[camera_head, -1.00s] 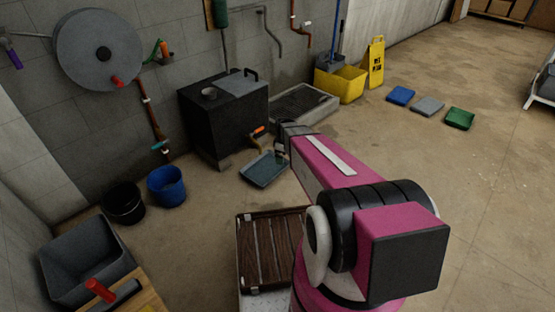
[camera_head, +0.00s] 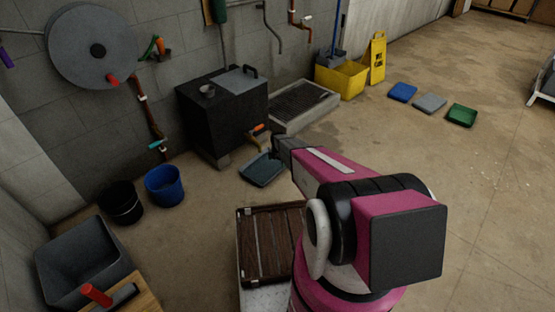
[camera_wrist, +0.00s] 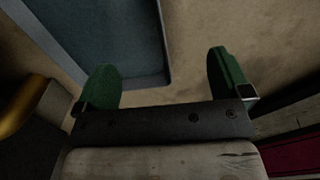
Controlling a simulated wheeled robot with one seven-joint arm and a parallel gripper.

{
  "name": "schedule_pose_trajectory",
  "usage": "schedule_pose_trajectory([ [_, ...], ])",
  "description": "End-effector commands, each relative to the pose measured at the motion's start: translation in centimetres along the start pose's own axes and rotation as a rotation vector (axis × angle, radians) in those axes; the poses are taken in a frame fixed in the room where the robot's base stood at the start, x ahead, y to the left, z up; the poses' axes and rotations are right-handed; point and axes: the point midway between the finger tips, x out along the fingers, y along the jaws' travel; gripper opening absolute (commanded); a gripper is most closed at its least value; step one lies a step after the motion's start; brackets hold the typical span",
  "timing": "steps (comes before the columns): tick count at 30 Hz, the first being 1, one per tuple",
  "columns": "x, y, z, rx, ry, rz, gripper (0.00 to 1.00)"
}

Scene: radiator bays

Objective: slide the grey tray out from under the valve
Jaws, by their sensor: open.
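The grey tray (camera_head: 262,172) is a shallow blue-grey tray on the floor in front of the black cabinet, at the foot of the valve (camera_head: 257,129) with its orange handle. The wrist view shows the tray (camera_wrist: 120,45) close up, its near corner and right rim beyond my fingers. My gripper (camera_wrist: 163,84) is open, with two green fingers apart and only bare floor and the tray's rim beyond the gap. In the head view my gripper (camera_head: 277,148) is just right of the tray, partly hidden by my arm. A brass-coloured pipe (camera_wrist: 22,104) shows at the left of the wrist view.
The black cabinet (camera_head: 222,115) and a floor drain basin (camera_head: 303,104) stand behind. Blue (camera_head: 165,186) and black (camera_head: 122,203) buckets are to the left. A slatted brown crate (camera_head: 268,245) lies nearer. Blue, grey and green trays (camera_head: 461,115) lie right, with open floor around.

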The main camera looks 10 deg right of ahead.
Motion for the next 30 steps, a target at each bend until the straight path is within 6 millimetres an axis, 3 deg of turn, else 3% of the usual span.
schedule_pose_trajectory([
  [9, 6.9, 0.1, 0.1, 0.002, 0.002, -0.002, 0.96],
  [15, 10.3, 0.1, 0.1, 0.002, 0.001, -0.001, 0.96],
  [21, 11.8, 0.0, 0.0, 0.003, 0.000, -0.001, 0.96],
  [30, 12.1, 0.0, 0.0, 0.003, 0.000, 0.000, 0.96],
])
